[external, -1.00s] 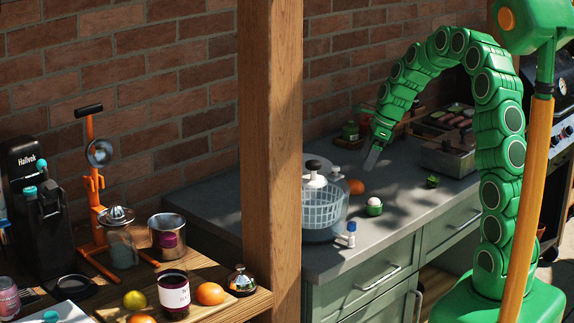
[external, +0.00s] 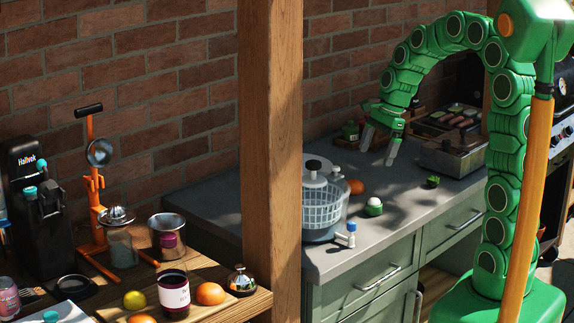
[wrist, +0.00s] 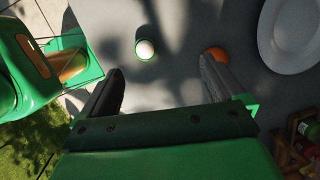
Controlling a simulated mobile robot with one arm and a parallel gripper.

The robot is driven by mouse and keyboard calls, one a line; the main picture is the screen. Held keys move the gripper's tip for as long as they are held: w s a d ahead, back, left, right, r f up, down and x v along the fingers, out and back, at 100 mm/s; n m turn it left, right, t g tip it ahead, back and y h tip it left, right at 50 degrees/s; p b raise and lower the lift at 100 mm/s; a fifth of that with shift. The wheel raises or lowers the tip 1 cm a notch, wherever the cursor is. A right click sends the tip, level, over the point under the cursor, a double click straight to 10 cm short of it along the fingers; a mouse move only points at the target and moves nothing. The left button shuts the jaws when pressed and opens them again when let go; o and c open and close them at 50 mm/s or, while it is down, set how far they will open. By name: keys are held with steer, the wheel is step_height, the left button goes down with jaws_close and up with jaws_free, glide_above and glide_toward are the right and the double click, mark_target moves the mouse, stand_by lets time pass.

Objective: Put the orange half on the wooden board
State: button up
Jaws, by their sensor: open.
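An orange piece (external: 356,187) lies on the grey counter, just right of the salad spinner. In the wrist view the orange piece (wrist: 216,53) is partly hidden behind the right finger; I cannot tell whether it is cut. My gripper (external: 378,152) is open and empty above the counter, behind and to the right of the orange piece. In the wrist view its two fingers (wrist: 160,72) are spread apart with bare counter between them. A wooden board (external: 212,311) seems to lie on the left table, with a dark jar and round fruit on it.
The salad spinner (external: 323,212) stands left of the orange piece. A small green cup with a white ball (external: 374,206) is in front. A wooden post (external: 270,160) stands between counter and left table.

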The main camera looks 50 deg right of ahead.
steer(key=s+a+n+g+h, duration=0.1)
steer(key=s+a+n, duration=0.1)
steer(key=s+n, duration=0.4)
steer(key=s+a+r+n+g+h, duration=0.1)
steer(key=s+a+n, duration=0.2)
steer(key=s, duration=1.2)
steer(key=s+a+n+g+h, duration=0.1)
steer(key=s+a+n, duration=0.2)
steer(key=s+n, duration=0.7)
steer(key=shift+s+a+r, duration=0.15)
steer(key=shift+s+r, duration=0.05)
steer(key=shift+r, duration=0.1)
steer(key=shift+o, duration=0.4)
steer(key=shift+s+n, duration=0.3)
steer(key=shift+s, duration=0.15)
steer(key=shift+f, duration=0.1)
